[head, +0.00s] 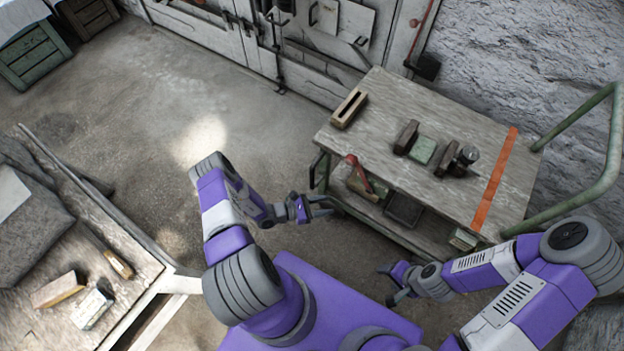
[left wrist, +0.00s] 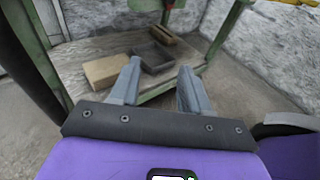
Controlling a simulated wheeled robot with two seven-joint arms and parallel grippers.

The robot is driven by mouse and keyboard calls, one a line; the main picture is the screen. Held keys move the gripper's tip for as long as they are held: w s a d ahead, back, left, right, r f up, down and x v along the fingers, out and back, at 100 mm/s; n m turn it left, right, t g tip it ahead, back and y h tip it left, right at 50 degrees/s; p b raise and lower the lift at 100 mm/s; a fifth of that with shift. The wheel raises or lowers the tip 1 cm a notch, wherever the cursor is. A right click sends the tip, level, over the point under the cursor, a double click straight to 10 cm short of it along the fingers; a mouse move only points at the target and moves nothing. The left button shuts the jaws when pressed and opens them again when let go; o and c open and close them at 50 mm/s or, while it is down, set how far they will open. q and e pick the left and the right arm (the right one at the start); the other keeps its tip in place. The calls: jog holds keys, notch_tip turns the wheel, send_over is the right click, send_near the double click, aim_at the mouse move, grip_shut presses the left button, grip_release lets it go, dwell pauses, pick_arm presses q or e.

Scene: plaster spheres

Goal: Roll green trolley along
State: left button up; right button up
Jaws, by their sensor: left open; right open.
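The green trolley has a worn grey wooden top (head: 390,165) and a green tube handle (head: 600,175) at its right end. An orange stripe crosses the top near that handle. My left gripper (head: 322,206) is open and empty beside the trolley's near left corner. In the left wrist view, my open fingers (left wrist: 155,90) point at the trolley's lower shelf (left wrist: 95,48), and a green post (left wrist: 45,60) stands to their left. My right gripper (head: 388,283) is open, low in front of the trolley's near side, apart from the handle. The trolley's wheels are hidden.
On the trolley top are a slotted wooden block (head: 348,109), a green block (head: 422,150), dark blocks and a metal jar (head: 467,157). The lower shelf holds a dark tray (head: 403,210). A workbench (head: 135,262) stands at left. Floor (head: 130,100) behind is clear up to metal cabinets (head: 240,45).

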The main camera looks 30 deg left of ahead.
aim_at(312, 176)
pick_arm(q)
jog(key=w+a+f+n+t+y, duration=0.2)
jog(key=a+n+t+y, duration=0.4)
jog(key=a, duration=0.6)
jog(key=b+x, duration=0.2)
jog(key=x, duration=0.4)
jog(key=shift+w+d+f, duration=0.1)
jog(key=shift+w, duration=0.1)
jog(key=shift+w+d+b, duration=0.15)
jog(key=shift+w+b, duration=0.2)
jog(key=shift+w, duration=0.2)
grip_shut()
